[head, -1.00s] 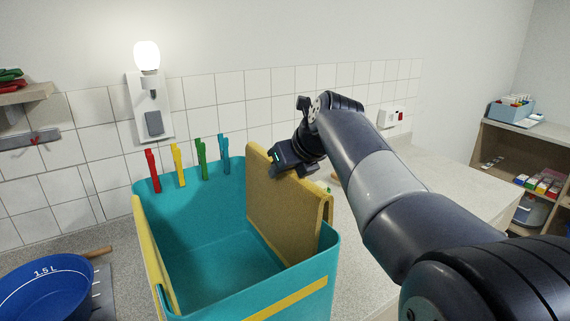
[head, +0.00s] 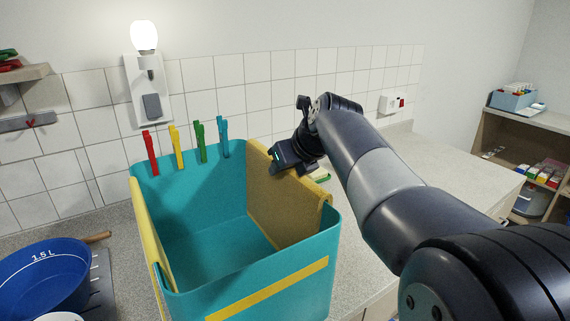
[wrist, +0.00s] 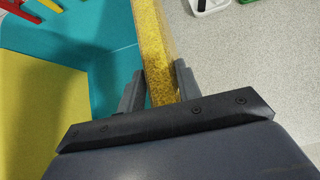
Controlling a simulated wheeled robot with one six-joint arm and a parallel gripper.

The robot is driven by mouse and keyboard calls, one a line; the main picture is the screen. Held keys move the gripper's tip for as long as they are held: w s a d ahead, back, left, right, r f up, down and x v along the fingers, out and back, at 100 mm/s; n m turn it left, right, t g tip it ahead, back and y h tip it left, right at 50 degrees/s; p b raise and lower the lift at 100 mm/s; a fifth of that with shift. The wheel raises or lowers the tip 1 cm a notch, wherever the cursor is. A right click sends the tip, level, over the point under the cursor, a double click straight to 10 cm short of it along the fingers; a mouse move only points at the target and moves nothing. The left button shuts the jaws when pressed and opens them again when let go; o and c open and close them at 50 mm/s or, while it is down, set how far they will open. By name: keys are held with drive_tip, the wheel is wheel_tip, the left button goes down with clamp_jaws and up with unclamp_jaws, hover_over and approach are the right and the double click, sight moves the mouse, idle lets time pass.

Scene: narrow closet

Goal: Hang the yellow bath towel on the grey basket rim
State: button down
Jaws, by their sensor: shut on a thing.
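The yellow bath towel (head: 290,212) is draped over the right rim of a teal basket (head: 195,185); the basket looks teal, not grey. One half of the towel hangs inside against the wall, and its fold runs along the rim. My gripper (head: 274,166) is at the far part of this fold. In the wrist view, my gripper (wrist: 160,86) has one finger on each side of the towel's fold (wrist: 151,45) and is shut on it. The towel's outer half is mostly hidden in the head view.
Another yellow cloth (head: 148,235) hangs on the basket's left rim. Red, yellow, green and blue pegs (head: 202,142) stand on the back rim. A blue bowl (head: 45,275) is at left. The counter (head: 430,180) at right is largely clear.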

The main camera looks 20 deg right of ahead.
drive_tip(key=c, duration=0.9)
unclamp_jaws()
drive_tip(key=shift+s, duration=0.1)
drive_tip(key=v, duration=1.1)
drive_tip(key=x, duration=1)
drive_tip(key=shift+w+a+f, duration=0.1)
drive_tip(key=shift+w+f, duration=0.1)
drive_tip(key=shift+w, duration=0.3)
drive_tip(key=shift+r+p, duration=0.55)
drive_tip(key=shift+r, duration=0.25)
